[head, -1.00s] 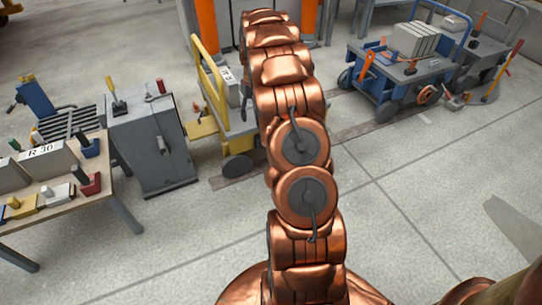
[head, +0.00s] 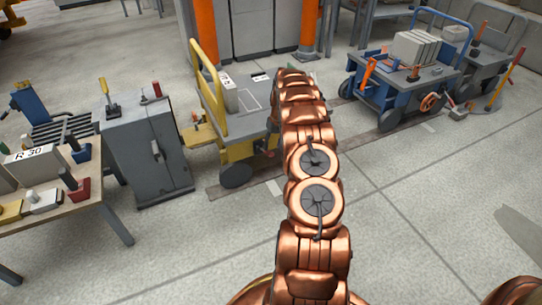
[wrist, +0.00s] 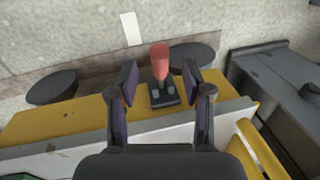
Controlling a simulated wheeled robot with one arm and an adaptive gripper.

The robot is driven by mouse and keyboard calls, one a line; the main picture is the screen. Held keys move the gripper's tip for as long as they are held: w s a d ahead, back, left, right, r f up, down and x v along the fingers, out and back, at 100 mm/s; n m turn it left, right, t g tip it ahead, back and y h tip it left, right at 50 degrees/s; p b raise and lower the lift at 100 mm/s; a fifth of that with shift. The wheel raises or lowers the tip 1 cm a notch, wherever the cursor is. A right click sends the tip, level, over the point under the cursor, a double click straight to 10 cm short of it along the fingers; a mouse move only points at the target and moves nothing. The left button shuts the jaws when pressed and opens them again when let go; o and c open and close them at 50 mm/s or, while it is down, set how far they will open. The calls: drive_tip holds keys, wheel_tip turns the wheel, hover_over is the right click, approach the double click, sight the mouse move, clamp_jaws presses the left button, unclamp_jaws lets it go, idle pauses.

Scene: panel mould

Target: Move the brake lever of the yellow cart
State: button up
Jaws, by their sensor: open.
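A brake lever with a red grip (wrist: 160,62) stands on a dark base on this edge. My gripper (wrist: 160,76) is open, one finger on each side of the lever, with gaps on both sides.
A grey cabinet (head: 148,155) stands close left of the cart, beside a table (head: 92,195) with parts. A blue cart (head: 402,88) loaded with boards stands at the right. An orange post (head: 205,35) rises behind the yellow cart. The floor at right front is clear.

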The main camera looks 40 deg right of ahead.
sight(271, 154)
drive_tip(key=f, duration=0.3)
drive_tip(key=f+b, duration=0.1)
drive_tip(key=f, duration=0.1)
drive_tip(key=shift+w+a+f, duration=0.1)
drive_tip(key=shift+w+a, duration=0.05)
drive_tip(key=shift+a, duration=0.25)
clamp_jaws()
